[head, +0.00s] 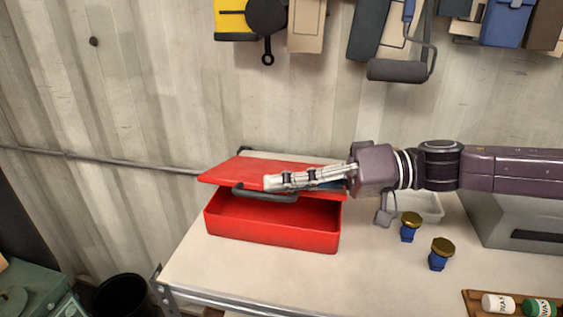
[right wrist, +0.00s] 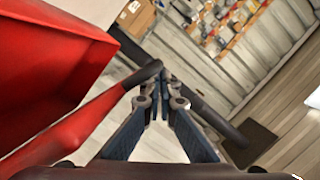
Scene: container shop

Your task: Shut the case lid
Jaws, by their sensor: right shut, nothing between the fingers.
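The red case (head: 270,222) sits on the pale bench top, its front opening showing a dark inside. Its red lid (head: 240,170) is partly lowered and tilted over the box, with a gap at the front. A dark handle (head: 265,195) is on the lid's front edge. My right gripper (head: 275,182) lies over the lid from the right, shut and empty; whether it touches the lid is hard to tell. In the right wrist view the shut fingers (right wrist: 160,95) are beside the dark handle and the red case (right wrist: 45,70). My left gripper is not in view.
A wooden tray (head: 470,305) with small bottles is at front right. Tools hang above.

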